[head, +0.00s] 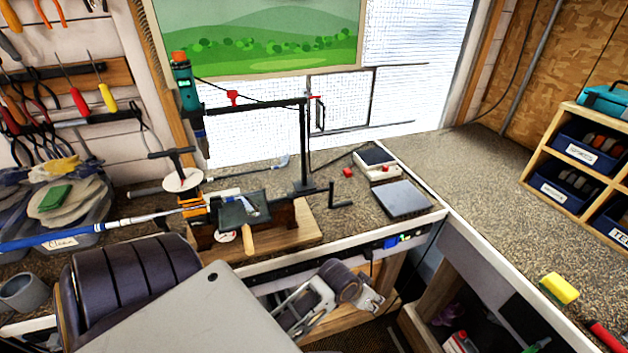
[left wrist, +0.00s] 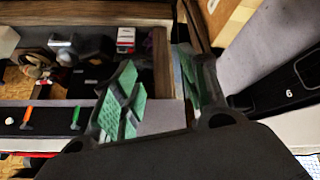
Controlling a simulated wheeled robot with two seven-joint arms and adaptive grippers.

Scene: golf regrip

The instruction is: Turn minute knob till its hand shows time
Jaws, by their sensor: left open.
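A white round dial (head: 182,180) with a black T-shaped handle stands on the bench at left, and a smaller round dial (head: 225,237) sits low by the vise (head: 240,212). I cannot read either dial or tell which part is the minute knob. My left gripper (head: 370,301) is in front of and below that edge, apart from the dials. In the left wrist view its green-padded fingers (left wrist: 163,88) are open with nothing between them. My right gripper is out of view.
A golf club (head: 100,230) with a blue grip crosses the bench at left. A stringing-like post (head: 303,145) and a grey scale (head: 402,198) stand behind. Below are open shelves (head: 440,300) with loose items.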

